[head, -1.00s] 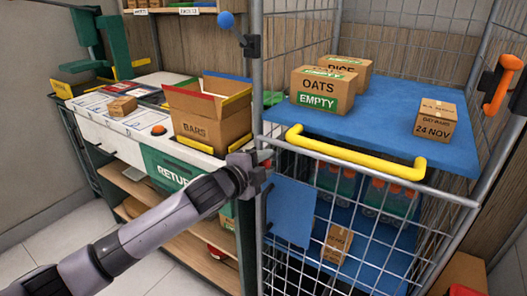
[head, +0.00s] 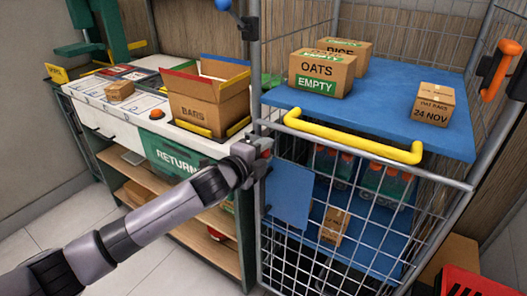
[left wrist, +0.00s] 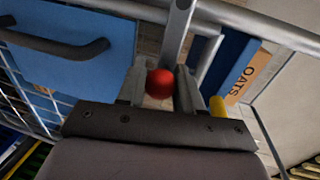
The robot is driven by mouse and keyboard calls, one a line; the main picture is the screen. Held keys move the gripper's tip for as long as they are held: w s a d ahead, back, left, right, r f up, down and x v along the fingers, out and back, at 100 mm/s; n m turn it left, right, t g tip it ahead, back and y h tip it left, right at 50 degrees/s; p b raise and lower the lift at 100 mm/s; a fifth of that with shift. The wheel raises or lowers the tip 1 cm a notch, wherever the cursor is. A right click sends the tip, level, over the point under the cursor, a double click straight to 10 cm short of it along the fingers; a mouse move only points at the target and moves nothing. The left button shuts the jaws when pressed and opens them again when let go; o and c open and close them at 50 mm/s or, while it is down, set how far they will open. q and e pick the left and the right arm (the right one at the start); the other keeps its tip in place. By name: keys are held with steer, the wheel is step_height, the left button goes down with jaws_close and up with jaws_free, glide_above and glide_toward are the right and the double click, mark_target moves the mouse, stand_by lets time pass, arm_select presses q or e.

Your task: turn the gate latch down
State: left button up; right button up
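My left gripper (head: 263,158) is at the left front post of the wire cage, just below the height of the yellow gate bar (head: 350,137). In the left wrist view a red ball knob (left wrist: 160,83), which looks like the gate latch's end, sits between the two fingers (left wrist: 161,92). The fingers are apart, one on each side of the knob, with a narrow gap showing. In the head view the gripper hides the knob. The mesh gate (head: 352,240) stands below the yellow bar. My right gripper is not in view.
A blue lever knob (head: 223,5) is high on the left post; an orange handle (head: 500,70) is at the right. The blue shelf (head: 390,105) holds boxes, including an OATS box (head: 320,72). A workbench (head: 100,120) with a BARS box (head: 205,112) stands left of the cage.

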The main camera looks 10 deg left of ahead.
arm_select(q)
steer(key=o, duration=0.3)
steer(key=v, duration=0.7)
stand_by(0.3)
steer(key=s+a+f+n+g+y, duration=0.1)
steer(key=s+a+f+n+g, duration=0.1)
steer(key=s+f+n, duration=0.7)
steer(key=s+a+f+n+g+y, duration=0.2)
steer(key=s+f+n, duration=0.8)
steer(key=s+f, duration=0.8)
steer(key=shift+a, duration=0.7)
